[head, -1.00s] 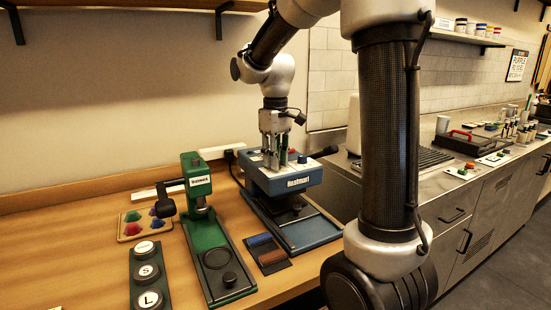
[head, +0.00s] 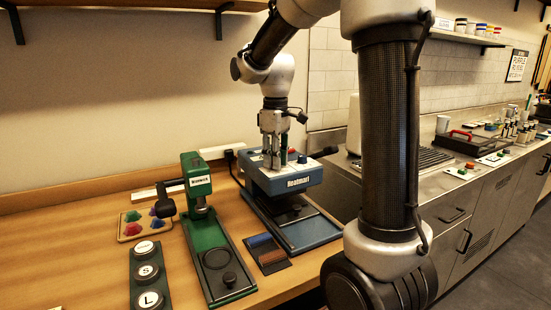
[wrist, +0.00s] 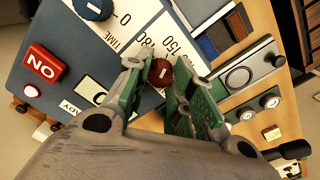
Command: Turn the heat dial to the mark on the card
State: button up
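The blue heat press (head: 300,178) stands on the wooden table. In the wrist view its white panel (wrist: 140,30) carries "TIME" and numbers such as 150 and 180. A small red dial (wrist: 160,72) with a white pointer line sits on the panel; I take it as the heat dial. My gripper (head: 276,166) points down over the press; in the wrist view its fingertips (wrist: 160,75) close in on both sides of the red dial. A sign card (head: 517,65) starting "PURPLE" hangs on the far right wall; its smaller text is not readable.
The green press (head: 205,235) stands left of the blue one. Colour swatches (head: 267,252) lie between them. A black handle (head: 325,152) sticks out at the right.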

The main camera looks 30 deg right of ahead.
jog(key=o, duration=0.4)
notch_tip(320, 180, up, 12)
dwell(0.4)
dwell(0.4)
jog(key=s+f+m+t, duration=0.2)
jog(key=s+f+m, duration=0.1)
jog(key=s, duration=0.7)
jog(key=s+d+f+m+t, duration=0.1)
jog(key=s+f, duration=0.4)
jog(key=s, duration=0.6)
jog(key=shift+s+f+m+t, duration=0.35)
jog(key=shift+m+t, duration=0.35)
jog(key=shift+m, duration=0.5)
